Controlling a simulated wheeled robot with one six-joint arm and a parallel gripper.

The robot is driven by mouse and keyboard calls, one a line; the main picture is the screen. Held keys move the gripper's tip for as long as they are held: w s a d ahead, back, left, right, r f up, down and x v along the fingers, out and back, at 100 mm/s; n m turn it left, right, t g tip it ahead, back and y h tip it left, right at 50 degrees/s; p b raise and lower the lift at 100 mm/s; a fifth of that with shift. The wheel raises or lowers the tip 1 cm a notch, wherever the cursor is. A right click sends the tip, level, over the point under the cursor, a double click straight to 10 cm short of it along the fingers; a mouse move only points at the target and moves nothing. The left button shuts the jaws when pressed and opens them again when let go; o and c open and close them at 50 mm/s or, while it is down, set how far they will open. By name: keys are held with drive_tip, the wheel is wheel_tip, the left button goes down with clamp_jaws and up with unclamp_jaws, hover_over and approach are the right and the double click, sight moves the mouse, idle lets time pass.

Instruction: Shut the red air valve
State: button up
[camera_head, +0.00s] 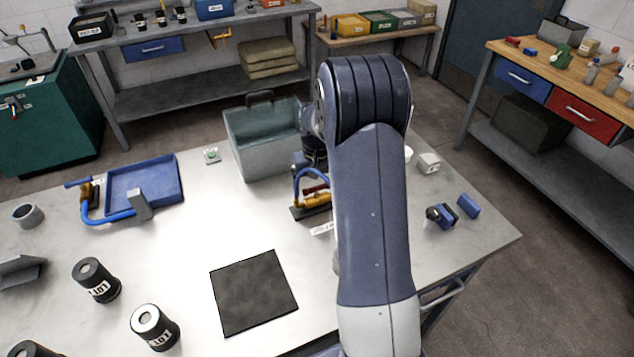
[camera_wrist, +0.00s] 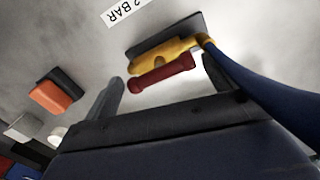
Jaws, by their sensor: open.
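The air valve has a yellow brass body (camera_wrist: 160,52) on a dark base plate, with a red lever handle (camera_wrist: 162,73) lying about parallel to the body. In the head view the brass body (camera_head: 313,202) stands on the table just left of my arm, with a blue hose arching over it. In the wrist view the blue hose (camera_wrist: 260,90) leaves on the right. My gripper (camera_wrist: 162,72) is open, and the red handle appears between its fingertips. I cannot tell the depth between them. My arm hides much of the gripper in the head view.
A grey-green bin (camera_head: 265,150) stands behind the valve. A blue tray (camera_head: 150,185) with another hose is at the left. Blue blocks (camera_head: 468,206) lie right of my arm. A black mat (camera_head: 254,292) and black cylinders (camera_head: 97,281) are in front. A "2 BAR" label (camera_wrist: 127,12) lies by the valve.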

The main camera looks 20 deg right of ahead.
drive_tip(key=shift+f, duration=0.2)
drive_tip(key=shift+c, duration=0.2)
drive_tip(key=c, duration=0.7)
drive_tip(key=shift+o, duration=0.2)
